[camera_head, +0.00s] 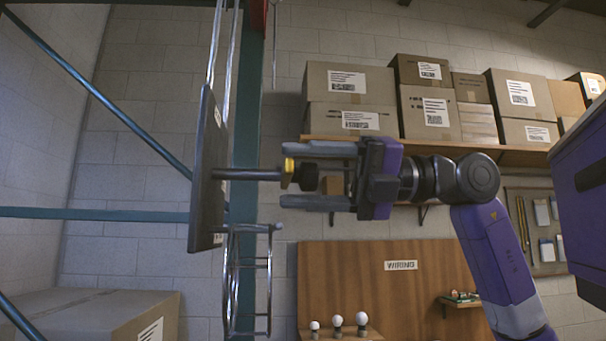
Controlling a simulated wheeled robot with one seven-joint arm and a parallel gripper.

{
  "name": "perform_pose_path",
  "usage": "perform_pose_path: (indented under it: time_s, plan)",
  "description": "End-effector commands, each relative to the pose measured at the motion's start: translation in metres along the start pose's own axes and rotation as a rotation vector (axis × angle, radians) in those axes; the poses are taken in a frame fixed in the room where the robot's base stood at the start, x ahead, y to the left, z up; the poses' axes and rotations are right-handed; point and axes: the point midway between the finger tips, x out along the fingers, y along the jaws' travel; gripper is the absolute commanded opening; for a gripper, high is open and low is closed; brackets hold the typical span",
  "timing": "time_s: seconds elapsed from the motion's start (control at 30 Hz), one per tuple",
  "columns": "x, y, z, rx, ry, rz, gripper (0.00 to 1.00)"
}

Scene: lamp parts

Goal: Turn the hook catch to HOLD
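A dark upright panel (207,175) is seen nearly edge-on at left centre. A dark shaft (245,174) sticks out from it to the right and ends in a yellow collar (287,173) with a black knob (307,177) behind it. This looks like the hook catch; its hook and any HOLD mark cannot be made out. My gripper (284,175) points left, with one finger above and one below the collar and knob. The fingers are open, with visible gaps to the knob. Small pale labels on the panel are unreadable.
A teal post (246,90) stands behind the panel, with a wire frame (248,285) hanging below. Cardboard boxes (350,95) fill a shelf behind my arm. A wooden WIRING board (390,285) with bulbs (337,321) stands below. A large box (95,315) lies at lower left.

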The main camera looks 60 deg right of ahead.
Motion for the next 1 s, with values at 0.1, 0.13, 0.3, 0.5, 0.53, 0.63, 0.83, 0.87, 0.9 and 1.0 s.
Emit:
perform_pose_path:
  time_s: [0.1, 0.13, 0.3, 0.5, 0.53, 0.63, 0.83, 0.87, 0.9, 1.0]
  plan:
    - [-0.0002, 0.0, 0.0, 0.0, 0.0, 0.0, 0.34]
    - [-0.0003, 0.0, 0.0, 0.0, 0.0, 0.0, 0.28]
    - [-0.0004, -0.0001, 0.0001, 0.0, 0.0, 0.0, 0.0]
    - [-0.0004, -0.0006, -0.0002, -0.009, 0.0, -0.001, 0.0]
    - [-0.0004, -0.0007, -0.0003, -0.014, 0.0, -0.001, 0.0]
    - [-0.0004, -0.0012, -0.0006, -0.043, 0.0, -0.002, 0.0]
    - [-0.0005, -0.0022, -0.0013, -0.154, 0.0, -0.002, 0.0]
    - [-0.0005, -0.0023, -0.0014, -0.176, 0.0, -0.002, 0.0]
    - [-0.0005, -0.0025, -0.0016, -0.209, 0.001, -0.002, 0.0]
    - [-0.0005, -0.0024, -0.0019, -0.299, 0.001, -0.002, 0.0]
